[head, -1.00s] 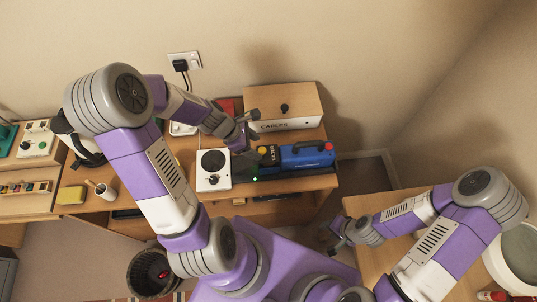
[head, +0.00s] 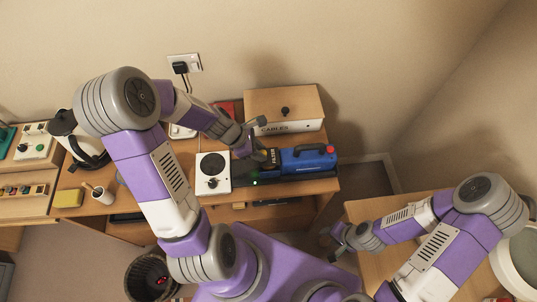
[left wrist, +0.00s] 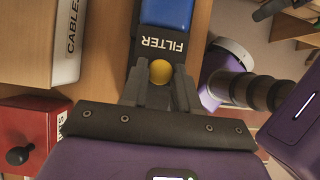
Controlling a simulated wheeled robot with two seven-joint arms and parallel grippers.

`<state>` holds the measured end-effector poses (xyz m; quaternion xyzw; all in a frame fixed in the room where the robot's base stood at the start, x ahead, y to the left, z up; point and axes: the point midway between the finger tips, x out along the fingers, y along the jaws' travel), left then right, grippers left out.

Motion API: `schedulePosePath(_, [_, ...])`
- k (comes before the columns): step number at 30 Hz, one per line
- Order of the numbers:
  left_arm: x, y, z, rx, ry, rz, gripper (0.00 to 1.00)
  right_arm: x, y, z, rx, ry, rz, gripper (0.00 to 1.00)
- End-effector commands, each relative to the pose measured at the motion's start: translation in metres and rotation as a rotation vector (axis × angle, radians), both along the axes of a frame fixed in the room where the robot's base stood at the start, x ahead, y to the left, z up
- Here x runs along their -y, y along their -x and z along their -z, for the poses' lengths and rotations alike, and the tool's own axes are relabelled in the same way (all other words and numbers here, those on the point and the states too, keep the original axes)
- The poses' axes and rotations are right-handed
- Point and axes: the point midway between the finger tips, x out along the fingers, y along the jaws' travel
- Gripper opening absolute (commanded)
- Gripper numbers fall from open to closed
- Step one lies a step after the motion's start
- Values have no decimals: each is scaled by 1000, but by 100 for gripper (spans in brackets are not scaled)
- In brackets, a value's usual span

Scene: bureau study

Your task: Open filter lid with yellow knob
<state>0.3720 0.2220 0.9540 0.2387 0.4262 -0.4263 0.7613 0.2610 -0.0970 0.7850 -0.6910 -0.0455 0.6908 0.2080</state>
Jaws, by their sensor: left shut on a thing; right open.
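The blue device (head: 305,158) lies on the desk with a black lid marked FILTER (head: 272,156) at its left end. In the left wrist view the lid (left wrist: 150,44) sits flat against the blue body (left wrist: 165,12). Its yellow knob (left wrist: 160,71) shows between the fingers of my left gripper (left wrist: 160,88), which is shut on it. In the head view my left gripper (head: 258,150) covers the knob. My right gripper (head: 338,240) is open and empty, low at the right, apart from the device.
A wooden box marked CABLES (head: 284,108) stands behind the device. A white unit with a black disc (head: 213,174) stands to its left. A red box (left wrist: 32,135) is near my left gripper. A wooden table (head: 375,212) is under my right arm.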

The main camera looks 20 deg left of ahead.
Motion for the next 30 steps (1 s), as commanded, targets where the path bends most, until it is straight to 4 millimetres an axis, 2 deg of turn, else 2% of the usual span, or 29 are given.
schedulePosePath(11, [0,0,0,0,0,0,11,0,0,0,0,0,0,43])
schedulePosePath(18, [5,-3,-11,1,1,1,11,0,0,-12,0,0,0,43])
schedulePosePath(26, [5,-3,-10,1,1,1,10,0,0,-10,0,0,0,43])
schedulePosePath(30, [8,-5,-16,2,1,2,11,0,0,-17,0,0,0,43])
